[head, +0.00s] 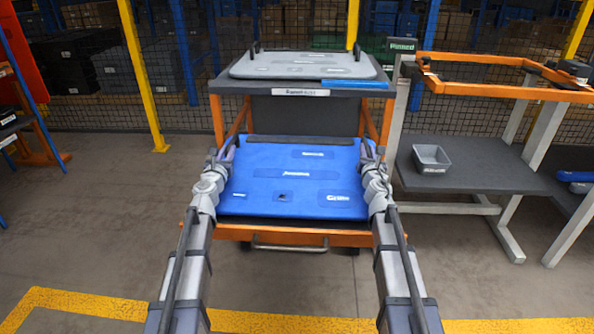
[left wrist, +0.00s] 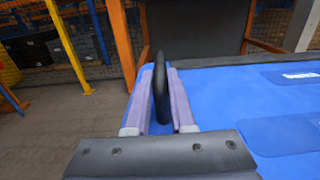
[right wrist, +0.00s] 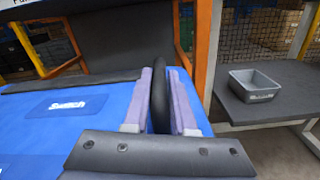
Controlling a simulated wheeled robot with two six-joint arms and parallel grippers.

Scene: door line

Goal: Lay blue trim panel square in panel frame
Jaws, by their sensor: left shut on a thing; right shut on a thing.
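The blue trim panel (head: 290,180) lies flat at the lower level of an orange cart, with a black handle at each side. I cannot tell whether it rests on the shelf or hangs just above it. My left gripper (head: 226,152) is shut on the panel's left handle, a black upright loop in the left wrist view (left wrist: 161,90). My right gripper (head: 369,152) is shut on the right handle, seen in the right wrist view (right wrist: 160,95). The orange panel frame (head: 480,89) is empty on a grey stand at the right.
The cart's upper shelf (head: 225,87) holds a grey panel (head: 300,66) and a blue strip (head: 357,85). A grey bin (head: 431,158) sits on the stand's lower shelf (head: 475,178). Open floor lies right of the cart's front. Yellow posts and mesh stand behind.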

